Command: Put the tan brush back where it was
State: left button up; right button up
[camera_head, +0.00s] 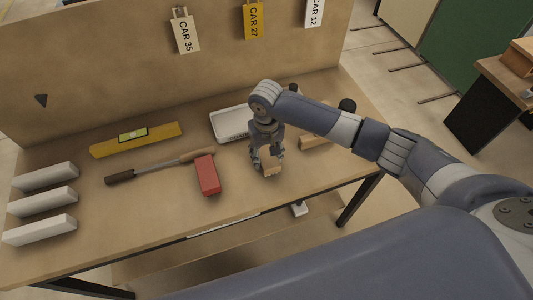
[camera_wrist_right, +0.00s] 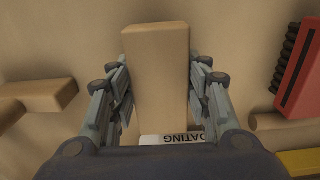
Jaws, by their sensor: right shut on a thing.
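My right gripper (camera_head: 266,154) is shut on the tan brush (camera_head: 271,168), low over the table in front of the white tray. In the right wrist view the tan brush (camera_wrist_right: 157,70) is a plain tan block between the two fingers of my right gripper (camera_wrist_right: 158,92). Its bristles are hidden, and I cannot tell whether it touches the table. A red brush (camera_head: 207,175) lies to the left; its black bristles show in the right wrist view (camera_wrist_right: 303,70). My left gripper is not in view.
The white lettered tray (camera_head: 231,122) is just behind the gripper. A wooden piece (camera_head: 316,140) lies right of it. A long brown-handled tool (camera_head: 155,166), a yellow level (camera_head: 136,139) and white bricks (camera_head: 42,202) lie left. The table front (camera_head: 150,215) is clear.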

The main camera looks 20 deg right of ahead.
aim_at(266, 154)
jog(key=shift+f, duration=0.25)
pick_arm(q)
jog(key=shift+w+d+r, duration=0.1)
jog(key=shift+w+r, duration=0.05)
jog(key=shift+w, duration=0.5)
pick_arm(e)
jog(key=shift+f, duration=0.15)
jog(key=o, duration=0.9)
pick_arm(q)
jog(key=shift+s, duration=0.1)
pick_arm(e)
jog(key=shift+o, duration=0.2)
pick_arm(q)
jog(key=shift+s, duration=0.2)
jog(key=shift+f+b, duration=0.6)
pick_arm(e)
notch_tip(266, 154, up, 12)
jog(key=shift+a, duration=0.1)
